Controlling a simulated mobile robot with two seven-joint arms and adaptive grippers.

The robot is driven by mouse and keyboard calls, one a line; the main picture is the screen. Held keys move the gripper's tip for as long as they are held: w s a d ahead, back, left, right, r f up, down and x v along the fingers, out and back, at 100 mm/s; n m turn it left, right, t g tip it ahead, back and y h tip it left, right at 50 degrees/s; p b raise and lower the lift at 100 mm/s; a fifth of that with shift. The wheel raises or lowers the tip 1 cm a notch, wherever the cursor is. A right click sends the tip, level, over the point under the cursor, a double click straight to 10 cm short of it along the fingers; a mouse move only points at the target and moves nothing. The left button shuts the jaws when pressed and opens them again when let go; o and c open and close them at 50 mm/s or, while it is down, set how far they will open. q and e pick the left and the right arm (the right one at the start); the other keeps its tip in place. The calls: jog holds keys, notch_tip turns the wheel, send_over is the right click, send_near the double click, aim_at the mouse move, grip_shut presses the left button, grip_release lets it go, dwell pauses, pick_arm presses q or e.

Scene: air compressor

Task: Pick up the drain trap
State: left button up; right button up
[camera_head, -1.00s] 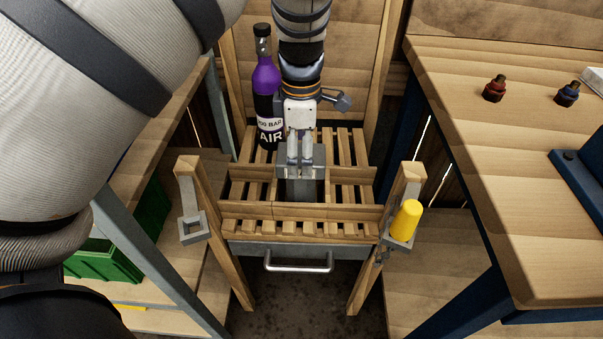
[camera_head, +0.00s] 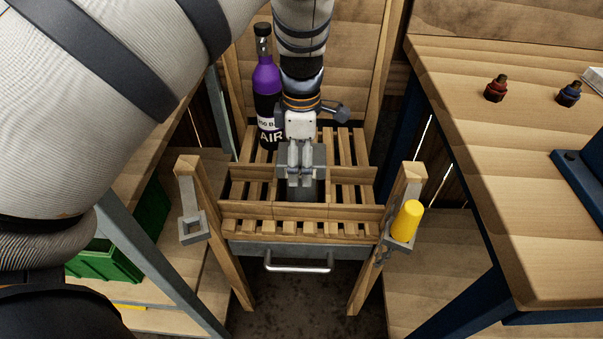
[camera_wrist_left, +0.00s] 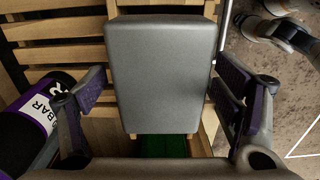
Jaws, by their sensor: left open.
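The drain trap appears to be the grey block with rounded edges (camera_head: 318,157), standing on the wooden slatted chair. In the left wrist view the grey block (camera_wrist_left: 160,75) fills the space between the fingers. My left gripper (camera_head: 301,178) is over the block, fingers pointing down. It is open, with one finger on each side of the block; the wrist view shows gaps between the fingers and its sides. The gripper hides part of the block in the head view. My right gripper is not seen in the head view.
A purple and black bottle (camera_head: 267,90) stands on the slats close left of my gripper. A yellow cup-like object (camera_head: 406,220) sits in the right armrest holder. A workbench (camera_head: 500,150) with red and blue fittings is at right. A green crate (camera_head: 110,258) sits low at left.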

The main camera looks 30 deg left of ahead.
pick_arm(q)
grip_shut()
